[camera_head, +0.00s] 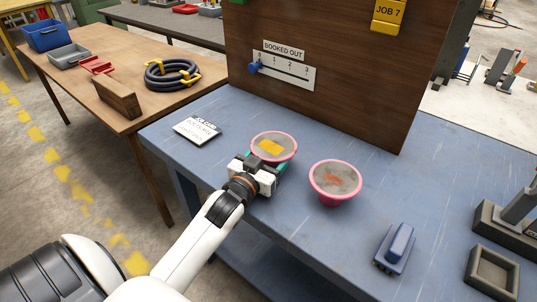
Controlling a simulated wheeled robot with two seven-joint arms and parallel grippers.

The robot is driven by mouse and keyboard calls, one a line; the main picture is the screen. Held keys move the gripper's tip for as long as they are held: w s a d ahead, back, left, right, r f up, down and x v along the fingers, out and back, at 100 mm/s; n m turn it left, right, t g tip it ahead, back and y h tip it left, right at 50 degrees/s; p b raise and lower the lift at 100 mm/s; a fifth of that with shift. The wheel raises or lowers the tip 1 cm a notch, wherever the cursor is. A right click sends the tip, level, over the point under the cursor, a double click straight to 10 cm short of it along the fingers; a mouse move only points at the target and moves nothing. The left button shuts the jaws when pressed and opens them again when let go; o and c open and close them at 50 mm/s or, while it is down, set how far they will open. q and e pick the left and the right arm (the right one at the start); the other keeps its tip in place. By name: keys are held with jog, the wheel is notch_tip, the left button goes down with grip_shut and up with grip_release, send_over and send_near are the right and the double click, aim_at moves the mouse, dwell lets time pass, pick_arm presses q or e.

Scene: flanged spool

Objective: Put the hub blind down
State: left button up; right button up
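Two pink-rimmed, flared pieces with grey round tops are on the blue workbench. The left one (287,142) has a yellow patch (270,147) on top. The right one (335,182) has orange-red marks on its top and stands upright on a narrower pink foot. My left gripper (264,163) is at the near side of the left piece, its teal fingers apart on either side of it. The gripper hides the piece's lower part, so I cannot tell whether it is gripped or touching the bench. Neither piece is marked as the hub blind. My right gripper is out of view.
A brown board (330,65) with a "BOOKED OUT" slider scale (284,70) stands behind. A printed card (197,130) lies left. A blue-topped tool (396,246) and a grey square tray (493,273) are at right. Bench (290,235) in front is clear.

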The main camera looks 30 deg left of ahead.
pick_arm(q)
jog(key=s, duration=0.7)
jog(key=s+d, duration=0.1)
jog(key=s, duration=0.3)
jog(key=shift+s+b, duration=0.15)
jog(key=shift+b, duration=0.25)
jog(key=shift+s+r, duration=0.1)
jog(key=shift+s, duration=0.25)
